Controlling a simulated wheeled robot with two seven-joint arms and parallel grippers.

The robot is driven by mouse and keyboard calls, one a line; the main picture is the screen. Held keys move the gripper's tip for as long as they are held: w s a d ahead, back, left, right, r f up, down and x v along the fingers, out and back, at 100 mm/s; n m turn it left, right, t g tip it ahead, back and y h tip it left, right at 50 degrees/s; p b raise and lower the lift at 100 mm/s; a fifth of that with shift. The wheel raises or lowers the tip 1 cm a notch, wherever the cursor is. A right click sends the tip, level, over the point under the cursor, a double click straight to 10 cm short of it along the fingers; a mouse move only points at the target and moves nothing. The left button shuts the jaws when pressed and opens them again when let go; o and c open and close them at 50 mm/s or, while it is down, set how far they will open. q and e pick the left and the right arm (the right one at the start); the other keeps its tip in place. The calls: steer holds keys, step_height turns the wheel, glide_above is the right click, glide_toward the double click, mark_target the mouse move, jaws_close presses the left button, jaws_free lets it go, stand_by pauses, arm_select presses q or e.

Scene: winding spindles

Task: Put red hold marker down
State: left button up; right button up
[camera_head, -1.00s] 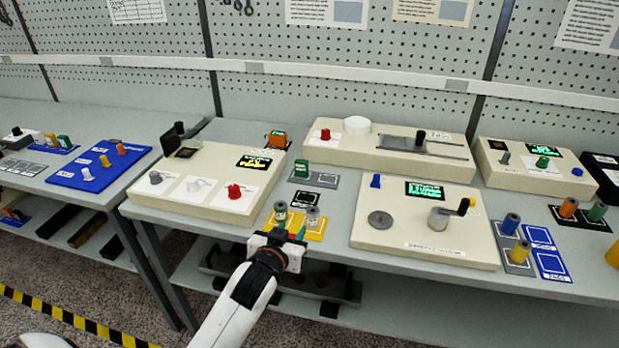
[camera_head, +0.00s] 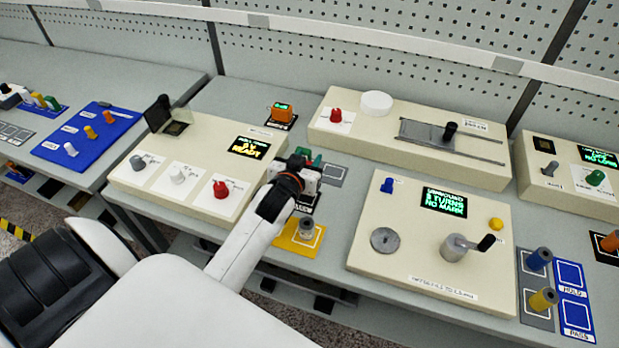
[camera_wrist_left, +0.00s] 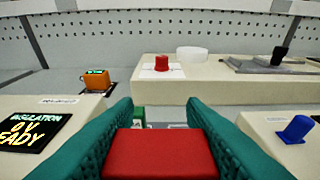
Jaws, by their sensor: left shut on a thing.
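My left gripper (camera_head: 308,162) is shut on the red hold marker (camera_wrist_left: 160,153), a red block between its teal fingers in the left wrist view. I cannot tell whether the marker touches a pad. A green marker (camera_wrist_left: 139,114) stands just beyond the red one in the wrist view. My right gripper is not in view.
A yellow mat (camera_head: 287,241) with a grey spool (camera_head: 306,228) lies in front of the gripper. A cream console with a READY display (camera_head: 249,148) is to the left, another with a crank (camera_head: 487,243) to the right. An orange device (camera_head: 282,112) stands behind.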

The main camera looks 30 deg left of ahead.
arm_select(q)
step_height(320, 180, down, 7)
steer(key=shift+f, duration=0.15)
stand_by(0.4)
steer(key=shift+f, duration=0.2)
steer(key=o, duration=1)
steer(key=shift+o, duration=0.2)
steer(key=shift+r, duration=0.1)
